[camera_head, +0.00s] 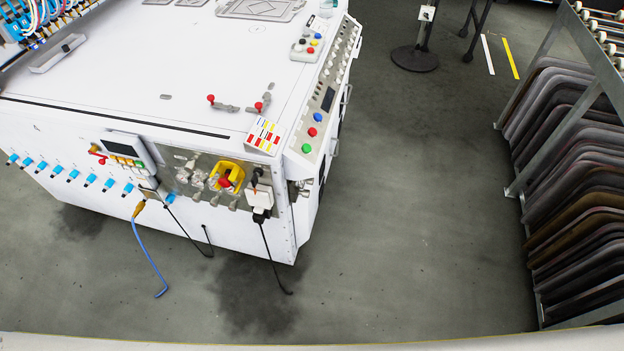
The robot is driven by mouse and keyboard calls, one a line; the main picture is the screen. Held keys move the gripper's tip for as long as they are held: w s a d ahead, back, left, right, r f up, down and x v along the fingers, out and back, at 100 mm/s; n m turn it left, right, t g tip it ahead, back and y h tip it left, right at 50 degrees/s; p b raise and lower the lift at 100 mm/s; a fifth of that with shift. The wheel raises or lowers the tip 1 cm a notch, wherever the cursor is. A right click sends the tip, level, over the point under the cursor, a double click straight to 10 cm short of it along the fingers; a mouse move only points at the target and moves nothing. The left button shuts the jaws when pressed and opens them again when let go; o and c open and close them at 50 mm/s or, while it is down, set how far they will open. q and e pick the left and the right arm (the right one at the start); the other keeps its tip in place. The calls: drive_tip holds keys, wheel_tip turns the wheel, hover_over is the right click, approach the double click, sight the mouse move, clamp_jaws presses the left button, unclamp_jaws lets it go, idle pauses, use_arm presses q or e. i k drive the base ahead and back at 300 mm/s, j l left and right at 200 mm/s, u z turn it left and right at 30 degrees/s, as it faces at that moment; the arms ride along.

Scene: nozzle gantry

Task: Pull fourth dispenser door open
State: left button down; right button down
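A large white machine (170,75) fills the left and middle of the head view. A row of small blue fittings (73,174) runs along its front face. A metal panel with valves and a yellow-framed red knob (225,181) sits at the front right. A sloped control strip (325,95) with buttons runs along the right edge. Below that strip, the right side face is seen at a steep angle with dark openings. I cannot make out which part is the fourth dispenser door, or whether it is open. Neither of my grippers is in view.
A rack (570,170) of dark curved panels stands at the right. A black round stand base (414,58) is at the top. A blue cable (147,255) and black cables hang from the machine to the floor. The grey floor (420,200) between machine and rack is clear.

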sight(304, 211)
drive_tip(key=i+l+u, duration=0.15)
drive_tip(key=i+l, duration=0.25)
drive_tip(key=i+l+u, duration=0.2)
drive_tip(key=i+l, duration=0.15)
drive_tip(key=i+l+u, duration=0.15)
drive_tip(key=i+l, duration=0.15)
drive_tip(key=l, duration=0.25)
drive_tip(key=l+u, duration=0.25)
drive_tip(key=l, duration=0.15)
drive_tip(key=k+l+u, duration=0.1)
drive_tip(key=l+u, duration=0.15)
drive_tip(key=l, duration=0.15)
drive_tip(key=k+l+u, duration=0.2)
drive_tip(key=l, duration=0.15)
drive_tip(key=i+l, duration=0.05)
drive_tip(key=i, duration=0.05)
